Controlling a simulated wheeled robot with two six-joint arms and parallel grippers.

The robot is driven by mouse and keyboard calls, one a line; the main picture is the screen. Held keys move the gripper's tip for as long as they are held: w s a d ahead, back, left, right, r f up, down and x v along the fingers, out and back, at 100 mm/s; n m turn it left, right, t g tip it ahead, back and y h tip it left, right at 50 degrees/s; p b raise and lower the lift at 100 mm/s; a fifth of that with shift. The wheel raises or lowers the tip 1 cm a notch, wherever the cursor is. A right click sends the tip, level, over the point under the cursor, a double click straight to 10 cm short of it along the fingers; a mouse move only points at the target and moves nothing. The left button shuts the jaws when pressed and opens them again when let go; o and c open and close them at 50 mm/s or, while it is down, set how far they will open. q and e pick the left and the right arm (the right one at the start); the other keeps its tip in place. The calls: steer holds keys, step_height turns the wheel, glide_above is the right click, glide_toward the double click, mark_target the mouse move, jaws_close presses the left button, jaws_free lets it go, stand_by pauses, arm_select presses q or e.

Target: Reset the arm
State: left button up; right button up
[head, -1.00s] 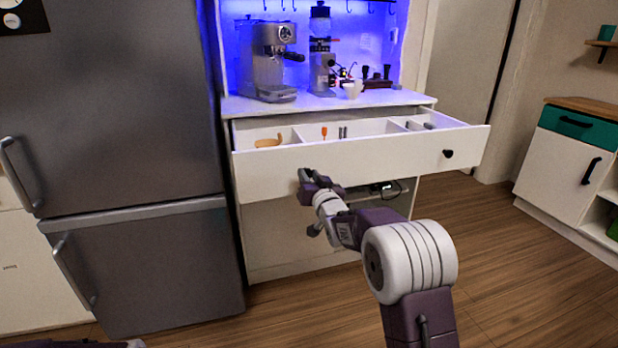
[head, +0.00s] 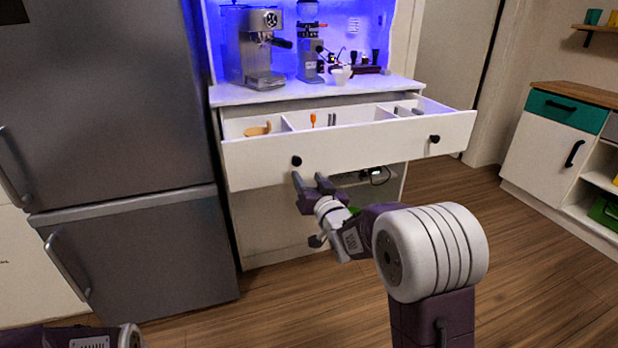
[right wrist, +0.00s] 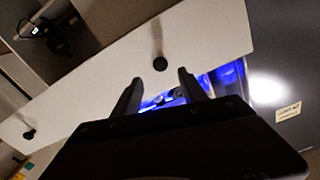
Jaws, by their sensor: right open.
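My right gripper (head: 309,178) is open and empty in the head view, just below the left black knob (head: 297,161) of the white drawer. The drawer (head: 365,146) is pulled out from the espresso cabinet, and its compartments show from above. In the right wrist view the two fingers (right wrist: 158,95) stand apart, with the knob (right wrist: 160,64) beyond them and not between them. Of my left arm only a part shows at the bottom left of the head view; its gripper is out of view.
A coffee machine (head: 252,48), a grinder (head: 308,45) and a white cup (head: 341,75) stand on the cabinet top. A grey fridge (head: 110,120) stands at the left. A white and teal cabinet (head: 545,145) is at the right, with open wooden floor before it.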

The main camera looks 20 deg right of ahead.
steer(key=shift+s, duration=0.4)
